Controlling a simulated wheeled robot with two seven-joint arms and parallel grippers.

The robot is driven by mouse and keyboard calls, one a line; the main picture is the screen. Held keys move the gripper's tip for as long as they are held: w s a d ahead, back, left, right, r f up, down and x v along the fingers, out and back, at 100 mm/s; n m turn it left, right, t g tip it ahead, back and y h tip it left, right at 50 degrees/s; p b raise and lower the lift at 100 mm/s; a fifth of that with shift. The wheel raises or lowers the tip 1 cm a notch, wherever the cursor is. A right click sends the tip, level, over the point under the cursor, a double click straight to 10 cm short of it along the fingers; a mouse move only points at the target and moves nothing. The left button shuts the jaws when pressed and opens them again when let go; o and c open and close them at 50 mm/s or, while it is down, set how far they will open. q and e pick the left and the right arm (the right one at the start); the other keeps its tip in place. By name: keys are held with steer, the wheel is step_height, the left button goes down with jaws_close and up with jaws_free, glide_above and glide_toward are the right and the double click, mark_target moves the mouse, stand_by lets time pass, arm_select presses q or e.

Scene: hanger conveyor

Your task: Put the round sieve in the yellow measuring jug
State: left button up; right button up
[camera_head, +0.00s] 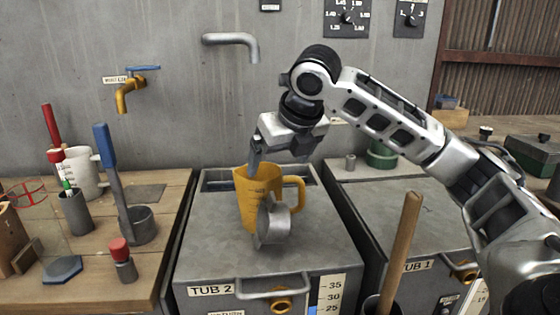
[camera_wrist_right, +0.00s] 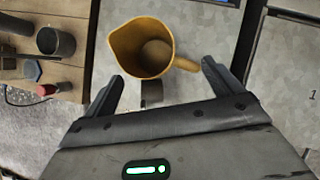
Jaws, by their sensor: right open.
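The yellow measuring jug (camera_head: 247,190) stands upright on the lid of tub 2, its handle to the right. A round grey metal piece (camera_head: 273,217), possibly the round sieve, is outside the jug at its front; I cannot tell whether they touch. In the right wrist view the jug (camera_wrist_right: 125,50) is seen from above, with a round brownish area inside that looks like its bottom. A dark piece (camera_wrist_right: 151,94) shows just below it. My right gripper (camera_head: 278,157) is open and empty above the jug; both fingers show in the wrist view (camera_wrist_right: 160,76). My left gripper is out of view.
The wooden bench (camera_head: 90,258) at left holds a blue-handled grey pot (camera_head: 139,226), a white mug (camera_head: 83,175) and a red-capped bottle (camera_head: 122,262). A grey spout (camera_head: 230,41) juts from the wall above. Tub 2's lid (camera_head: 210,240) is otherwise mostly clear.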

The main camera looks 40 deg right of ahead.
arm_select(q)
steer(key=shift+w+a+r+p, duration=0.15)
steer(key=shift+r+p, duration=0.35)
steer(key=shift+p, duration=0.55)
arm_select(e)
steer(key=d+v, duration=0.1)
steer(key=v, duration=1)
steer(key=shift+a+r, duration=0.15)
steer(key=shift+a, duration=0.35)
